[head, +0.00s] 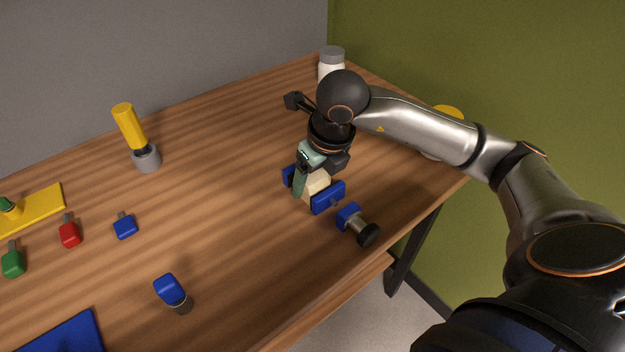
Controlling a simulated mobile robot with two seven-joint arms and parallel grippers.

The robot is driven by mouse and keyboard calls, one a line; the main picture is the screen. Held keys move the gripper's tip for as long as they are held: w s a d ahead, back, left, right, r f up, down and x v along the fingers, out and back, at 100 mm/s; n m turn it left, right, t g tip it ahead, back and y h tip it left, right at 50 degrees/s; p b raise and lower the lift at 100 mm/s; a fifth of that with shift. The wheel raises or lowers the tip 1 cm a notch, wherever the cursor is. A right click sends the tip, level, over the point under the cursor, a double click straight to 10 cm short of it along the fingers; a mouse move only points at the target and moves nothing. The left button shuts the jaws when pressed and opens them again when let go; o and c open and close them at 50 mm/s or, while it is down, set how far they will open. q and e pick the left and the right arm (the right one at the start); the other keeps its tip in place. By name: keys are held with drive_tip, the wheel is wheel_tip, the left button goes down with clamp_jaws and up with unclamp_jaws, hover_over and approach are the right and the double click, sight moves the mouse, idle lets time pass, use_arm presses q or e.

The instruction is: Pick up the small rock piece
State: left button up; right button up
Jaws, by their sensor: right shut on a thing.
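The small rock piece (318,184) is cream-coloured and sits between the blue jaws of a small vise (329,198) near the table's right edge. My right gripper (307,187) comes down over it from above, with a teal finger against its left side. The gripper is shut on the rock piece, and its body hides the rock's top and far side. I cannot tell whether the vise jaws touch the rock. My left gripper is not in view.
A white jar with a grey lid (331,60) stands at the back. A yellow-handled tool (128,122) stands in a grey holder. Small blue, red and green pieces, a yellow plate (45,203) and a blue mat (70,335) lie left. The middle of the wooden table (220,190) is clear.

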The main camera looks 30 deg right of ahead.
clamp_jaws()
drive_tip(key=shift+r, duration=0.1)
